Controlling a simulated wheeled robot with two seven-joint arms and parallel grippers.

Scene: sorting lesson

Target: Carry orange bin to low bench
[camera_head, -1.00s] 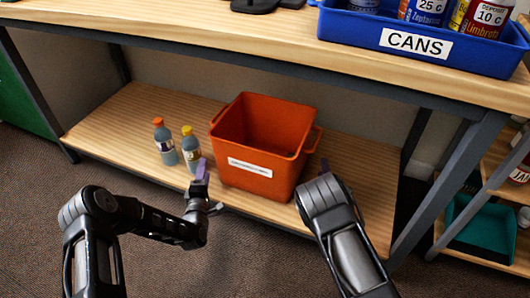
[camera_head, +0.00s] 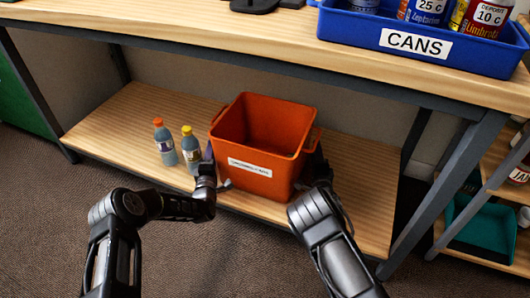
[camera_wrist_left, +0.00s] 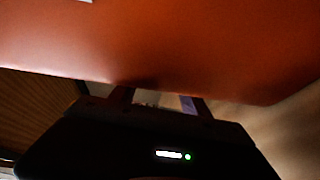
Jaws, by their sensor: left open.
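The orange bin (camera_head: 263,183) stands upright and empty-looking on the low wooden bench (camera_head: 120,115) beneath the upper table, with a white label on its front. My left gripper (camera_head: 207,154) is open at the bin's left side. In the left wrist view the bin's orange wall (camera_wrist_left: 170,40) fills the top, close in front of the left fingers (camera_wrist_left: 158,100); I cannot tell whether they touch it. My right gripper (camera_head: 319,163) is at the bin's right side by the handle; its fingers are mostly hidden behind my wrist.
Two grey-blue bottles, one with an orange cap (camera_head: 165,145) and one with a yellow cap (camera_head: 191,150), stand just left of my left gripper. A table leg (camera_head: 440,190) stands at right.

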